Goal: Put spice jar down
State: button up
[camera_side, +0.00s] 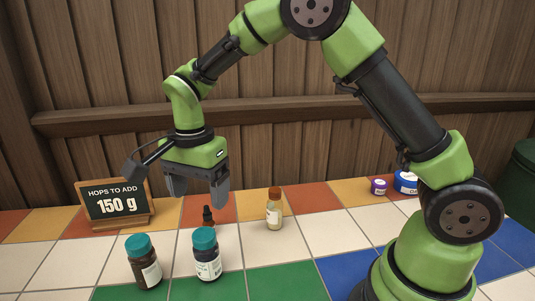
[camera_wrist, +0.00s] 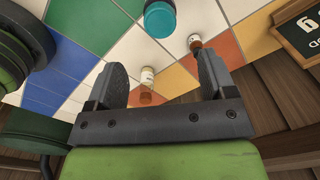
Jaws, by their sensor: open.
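The spice jar appears to be the small clear jar (camera_side: 274,212) with a brown-orange cap and pale label. It stands upright on the tiles, right of my gripper (camera_side: 197,190) in the side view. In the wrist view the jar (camera_wrist: 147,76) shows between the fingers, beyond them. My gripper (camera_wrist: 162,64) is open and empty, pointing down above the tiles and apart from the jar. Nothing hides the jar in the side view.
Two teal-capped bottles, one brown (camera_side: 145,262) and one dark (camera_side: 206,255), stand at the front. A small dropper bottle (camera_side: 208,216) stands below my gripper. A sign (camera_side: 115,204) reads 150 g. Purple (camera_side: 379,187) and blue (camera_side: 405,182) tubs stand back right. Tiles around the jar are clear.

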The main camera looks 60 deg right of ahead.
jog(key=s+d+r+n+t+y, duration=0.1)
jog(key=s+d+r+n+t, duration=0.1)
jog(key=s+r+n, duration=0.35)
jog(key=s+d+r+n+t+y, duration=0.1)
jog(key=s+d+r+n+t, duration=0.15)
jog(key=s+r, duration=0.55)
jog(key=s+n+t, duration=0.2)
jog(key=s+n, duration=0.1)
jog(key=s, duration=0.4)
jog(key=shift+d+f+t, duration=0.15)
jog(key=shift+t, duration=0.2)
jog(key=shift+o, duration=0.2)
jog(key=shift+w, duration=0.1)
